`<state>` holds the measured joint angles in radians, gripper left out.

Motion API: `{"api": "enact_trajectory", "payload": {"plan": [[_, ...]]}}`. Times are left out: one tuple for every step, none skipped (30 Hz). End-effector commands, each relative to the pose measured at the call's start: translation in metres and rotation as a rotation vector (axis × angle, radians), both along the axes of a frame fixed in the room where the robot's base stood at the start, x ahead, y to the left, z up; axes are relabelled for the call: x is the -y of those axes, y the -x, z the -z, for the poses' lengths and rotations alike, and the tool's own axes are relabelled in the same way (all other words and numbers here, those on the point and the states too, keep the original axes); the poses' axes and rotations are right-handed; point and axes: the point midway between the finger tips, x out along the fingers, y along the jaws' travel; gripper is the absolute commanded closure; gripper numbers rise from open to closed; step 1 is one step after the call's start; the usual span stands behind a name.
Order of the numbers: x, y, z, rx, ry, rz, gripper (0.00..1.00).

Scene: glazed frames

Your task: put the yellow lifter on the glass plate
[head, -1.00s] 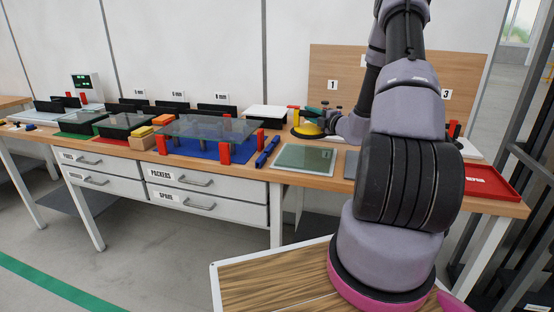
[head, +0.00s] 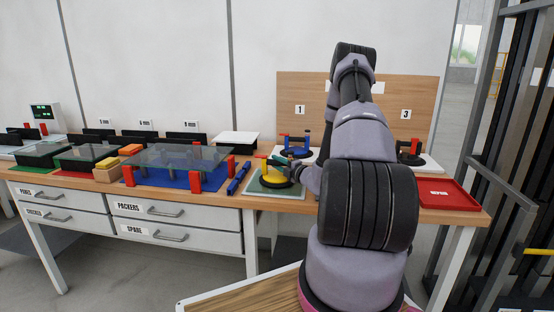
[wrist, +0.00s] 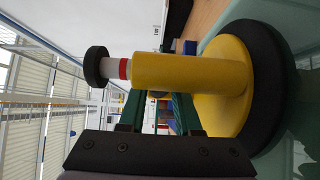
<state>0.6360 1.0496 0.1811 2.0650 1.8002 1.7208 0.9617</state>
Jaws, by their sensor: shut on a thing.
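The yellow lifter (head: 273,171) has a dark round pad and a yellow upright handle; in the wrist view its handle (wrist: 190,71) lies across the picture with a red ring and black knob at the end. My gripper (wrist: 160,98), with green fingers, is shut on the handle. The lifter stands upright over a green-tinted glassy plate (head: 292,191) with a pale border near the bench's front edge. In the wrist view the pad is against or just above a glossy greenish surface (wrist: 304,120); I cannot tell if they touch.
Blue and red lifters (head: 296,146) (head: 410,152) stand on white pads behind. A red tray (head: 447,193) is at the right. My arm hides the bench's middle.

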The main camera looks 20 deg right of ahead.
Motion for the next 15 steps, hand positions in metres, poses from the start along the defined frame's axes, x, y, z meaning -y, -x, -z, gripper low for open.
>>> {"api": "enact_trajectory", "payload": {"plan": [[0.0002, -0.0009, -0.0019, 0.004, 0.000, 0.000, 1.00], [0.0002, -0.0009, -0.0020, 0.004, 0.000, 0.000, 1.00], [0.0002, -0.0009, -0.0020, 0.004, 0.000, 0.000, 1.00], [0.0002, -0.0009, -0.0020, 0.004, 0.000, 0.000, 1.00], [0.0002, -0.0009, -0.0020, 0.004, 0.000, 0.000, 1.00], [0.0002, -0.0008, -0.0017, 0.004, -0.001, 0.000, 1.00], [0.0002, -0.0008, -0.0011, 0.004, -0.001, 0.000, 1.00], [0.0001, -0.0008, -0.0003, 0.004, -0.001, 0.000, 1.00], [0.0001, -0.0008, 0.0009, 0.003, -0.001, 0.000, 1.00], [0.0000, 0.0000, 0.0027, 0.000, -0.001, 0.000, 0.64], [0.0000, -0.0001, 0.0024, 0.000, 0.000, 0.000, 0.52], [0.0001, 0.0000, 0.0023, 0.000, 0.000, 0.000, 0.38], [0.0000, 0.0000, 0.0023, 0.000, 0.000, 0.000, 0.38], [0.0001, 0.0000, 0.0023, 0.000, 0.000, 0.000, 0.38], [0.0001, 0.0000, 0.0023, 0.000, 0.000, 0.000, 0.38]]}}
